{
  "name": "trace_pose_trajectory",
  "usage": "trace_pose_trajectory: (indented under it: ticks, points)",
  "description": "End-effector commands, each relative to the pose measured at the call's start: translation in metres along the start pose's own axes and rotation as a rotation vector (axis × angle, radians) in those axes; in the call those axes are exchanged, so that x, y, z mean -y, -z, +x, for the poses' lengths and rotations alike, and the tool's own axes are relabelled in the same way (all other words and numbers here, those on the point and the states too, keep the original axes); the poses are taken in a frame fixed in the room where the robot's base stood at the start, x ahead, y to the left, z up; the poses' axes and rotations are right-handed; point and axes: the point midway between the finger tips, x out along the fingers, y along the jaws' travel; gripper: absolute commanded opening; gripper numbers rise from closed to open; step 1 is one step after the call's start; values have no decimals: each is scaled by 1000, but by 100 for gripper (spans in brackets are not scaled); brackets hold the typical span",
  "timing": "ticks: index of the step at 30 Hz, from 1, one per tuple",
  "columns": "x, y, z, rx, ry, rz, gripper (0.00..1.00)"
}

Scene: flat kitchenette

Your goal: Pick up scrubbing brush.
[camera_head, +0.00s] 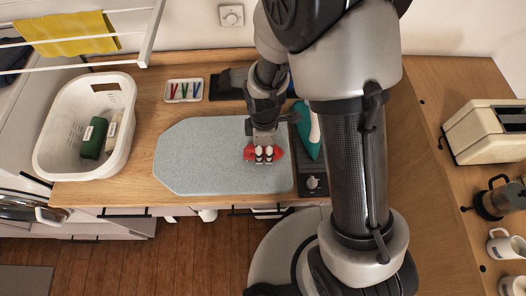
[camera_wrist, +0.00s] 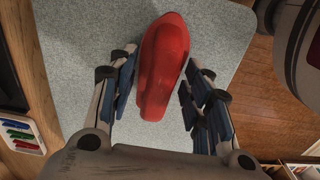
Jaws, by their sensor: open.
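The red scrubbing brush (camera_head: 250,153) lies on the grey ironing pad (camera_head: 205,150), near its right side. In the wrist view the brush (camera_wrist: 163,65) is a long, smooth red body, with its wide end toward the top. My gripper (camera_head: 264,154) is over the brush and hides its middle in the head view. In the wrist view my gripper (camera_wrist: 161,62) is open, with one finger on each side of the brush. A gap shows between the brush and each finger. Bristles are not visible.
A teal iron (camera_head: 307,130) stands right of the pad, by a dark panel with a knob (camera_head: 313,183). A white basket (camera_head: 57,135) with bottles is at the left. A tray of coloured pegs (camera_head: 183,91) lies behind the pad. The pad's left part is clear.

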Motion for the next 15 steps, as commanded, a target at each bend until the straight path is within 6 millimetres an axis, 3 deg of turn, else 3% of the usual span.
trace_pose_trajectory:
  ticks: [5, 15]
  points:
    - [-1, 0, 0, -1, -1, 0, 45]
    - [0, 0, 0, 0, -1, 0, 23]
